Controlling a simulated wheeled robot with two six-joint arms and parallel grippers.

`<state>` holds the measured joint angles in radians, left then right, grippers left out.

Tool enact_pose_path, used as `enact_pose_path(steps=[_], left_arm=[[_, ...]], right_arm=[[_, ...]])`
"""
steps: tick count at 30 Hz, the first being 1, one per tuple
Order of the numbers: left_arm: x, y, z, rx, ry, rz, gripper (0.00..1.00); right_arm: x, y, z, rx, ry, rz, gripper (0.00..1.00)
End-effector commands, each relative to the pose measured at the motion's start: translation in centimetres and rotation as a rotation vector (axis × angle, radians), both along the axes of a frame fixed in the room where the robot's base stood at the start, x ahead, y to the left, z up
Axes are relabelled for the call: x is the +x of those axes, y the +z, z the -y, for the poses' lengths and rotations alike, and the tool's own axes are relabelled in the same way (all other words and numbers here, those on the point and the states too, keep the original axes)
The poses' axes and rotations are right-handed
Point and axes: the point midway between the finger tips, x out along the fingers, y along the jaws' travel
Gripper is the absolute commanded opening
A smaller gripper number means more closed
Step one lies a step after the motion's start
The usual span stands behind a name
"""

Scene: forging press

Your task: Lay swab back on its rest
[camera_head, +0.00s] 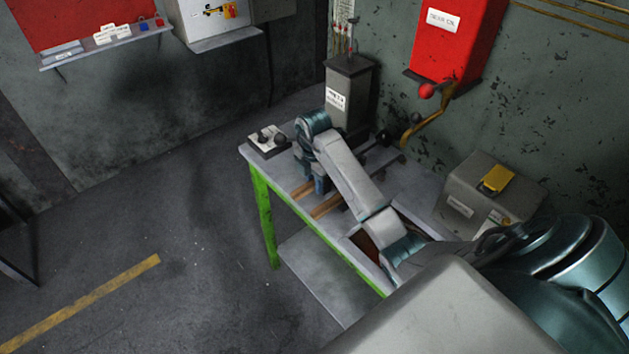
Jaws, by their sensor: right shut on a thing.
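My right gripper (314,184) is low over the near-left part of the grey-topped table (415,190), with its wrist above it. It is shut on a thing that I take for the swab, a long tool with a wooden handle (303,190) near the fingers. A second wooden length (326,206) lies beside it. Dark rod-like parts (383,139) show behind my forearm, which hides the middle. I cannot tell which of these belong to the swab and which to its rest, or whether the swab touches the rest. My left gripper is not in view.
A small control box with black knobs (267,141) sits at the table's left corner. A tall grey labelled container (348,95) stands behind the gripper. A grey box with a yellow top piece (490,195) is at right. A red wall tank (455,40) has a brass spout (428,130) over the table.

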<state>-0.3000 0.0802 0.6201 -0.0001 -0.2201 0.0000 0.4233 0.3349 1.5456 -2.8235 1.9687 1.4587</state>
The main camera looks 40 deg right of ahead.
Motion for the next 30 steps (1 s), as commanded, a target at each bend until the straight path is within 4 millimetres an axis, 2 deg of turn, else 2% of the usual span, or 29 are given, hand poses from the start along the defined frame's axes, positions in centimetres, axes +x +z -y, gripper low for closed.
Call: enact_pose_path(steps=[17,18,21,30], left_arm=[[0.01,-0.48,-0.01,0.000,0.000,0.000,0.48],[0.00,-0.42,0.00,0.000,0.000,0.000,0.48],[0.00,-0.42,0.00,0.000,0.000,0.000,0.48],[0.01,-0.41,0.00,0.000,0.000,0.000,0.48]], right_arm=[[0.01,-0.84,0.01,-0.001,0.000,0.000,0.00],[0.01,-0.77,0.02,-0.001,0.000,0.000,0.31],[0.01,-0.78,0.02,-0.001,0.000,0.000,0.49],[-0.01,-0.76,0.00,0.000,0.000,-0.001,0.49]])
